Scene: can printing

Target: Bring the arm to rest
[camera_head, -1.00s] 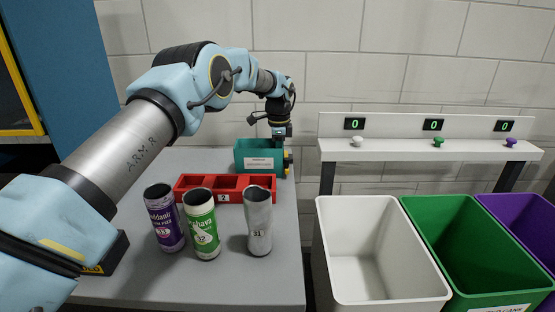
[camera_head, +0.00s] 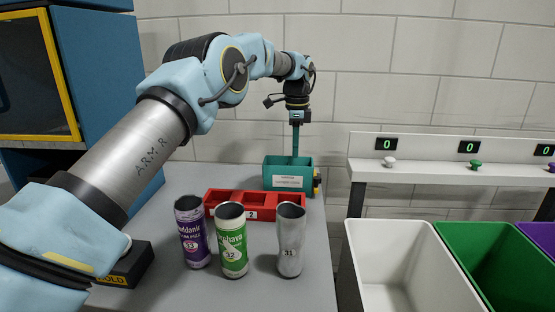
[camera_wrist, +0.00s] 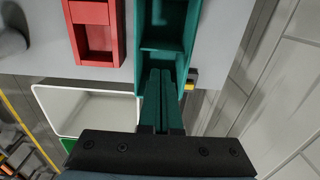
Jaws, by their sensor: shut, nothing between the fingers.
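My arm reaches from the left over the table to the back. My gripper (camera_head: 295,156) points straight down above the teal box (camera_head: 289,183), its two long teal fingers shut together and empty. The fingertips are close to the box's opening; I cannot tell if they are still just inside it. In the wrist view the gripper (camera_wrist: 161,73) shows as two adjoining teal fingers, with the teal box (camera_wrist: 195,38) beyond them.
A red tray (camera_head: 226,206) sits left of the box. A purple can (camera_head: 192,238), a green can (camera_head: 232,247) and a silver can (camera_head: 290,247) stand in front of it. White (camera_head: 358,270) and green bins (camera_head: 455,250) stand right of the table. A blue cabinet (camera_head: 100,90) is at left.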

